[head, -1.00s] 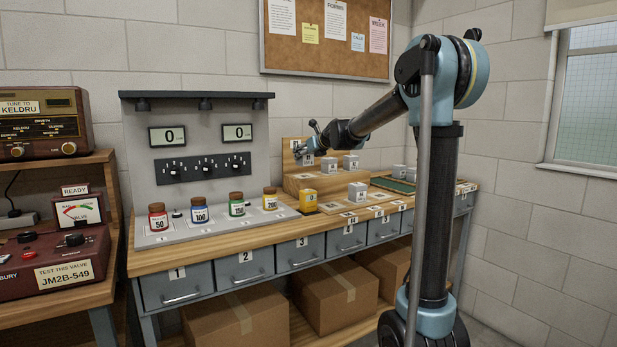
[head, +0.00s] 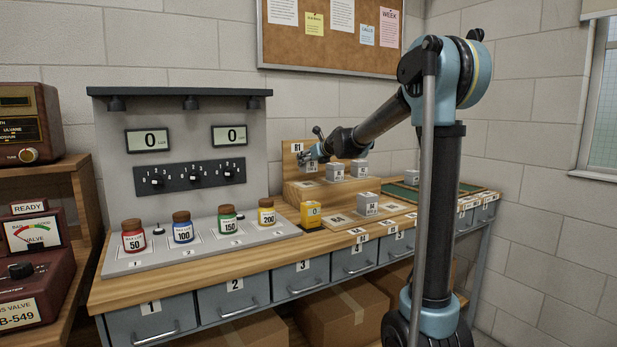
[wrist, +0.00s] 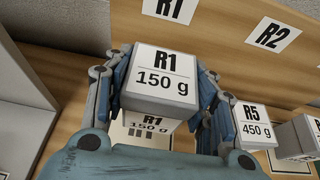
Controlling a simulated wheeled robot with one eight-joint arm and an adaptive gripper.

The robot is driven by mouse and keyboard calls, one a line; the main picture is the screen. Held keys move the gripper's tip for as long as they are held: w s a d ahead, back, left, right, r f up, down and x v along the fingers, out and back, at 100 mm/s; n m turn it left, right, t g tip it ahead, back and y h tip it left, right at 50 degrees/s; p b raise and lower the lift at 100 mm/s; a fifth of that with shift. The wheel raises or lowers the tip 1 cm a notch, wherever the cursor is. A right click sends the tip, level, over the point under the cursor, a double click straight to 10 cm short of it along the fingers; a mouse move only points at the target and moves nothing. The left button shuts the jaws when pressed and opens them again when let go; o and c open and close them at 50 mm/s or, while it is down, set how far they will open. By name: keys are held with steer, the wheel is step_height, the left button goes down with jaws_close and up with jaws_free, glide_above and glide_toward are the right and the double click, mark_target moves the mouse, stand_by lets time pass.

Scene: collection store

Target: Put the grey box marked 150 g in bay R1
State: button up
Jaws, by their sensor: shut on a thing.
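The grey box marked R1 150 g (wrist: 160,80) is between my gripper's fingers (wrist: 158,90) in the wrist view, its marked face towards the camera. Both blue fingers are shut on its sides. A white R1 150 g card (wrist: 146,124) shows just below the box, partly covered. An R1 sign (wrist: 168,9) is on the wooden back panel above it. In the head view, my gripper (head: 312,158) is at the left end of the raised wooden shelf (head: 312,190), beside the R1 sign (head: 298,147). I cannot tell whether the box touches the shelf.
A box marked R5 450 g (wrist: 254,127) stands close right of my gripper, with another grey box (wrist: 300,137) beyond. A lone grey box (head: 367,207) and a yellow block (head: 311,215) stand on the bench in front. The grey console (head: 190,150) is to the left.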

mark_target(308, 171)
steer(key=shift+s+a+f, duration=0.1)
steer(key=shift+a+f, duration=0.05)
steer(key=shift+f, duration=2.5)
steer(key=o, duration=1.1)
steer(key=shift+v, duration=5.95)
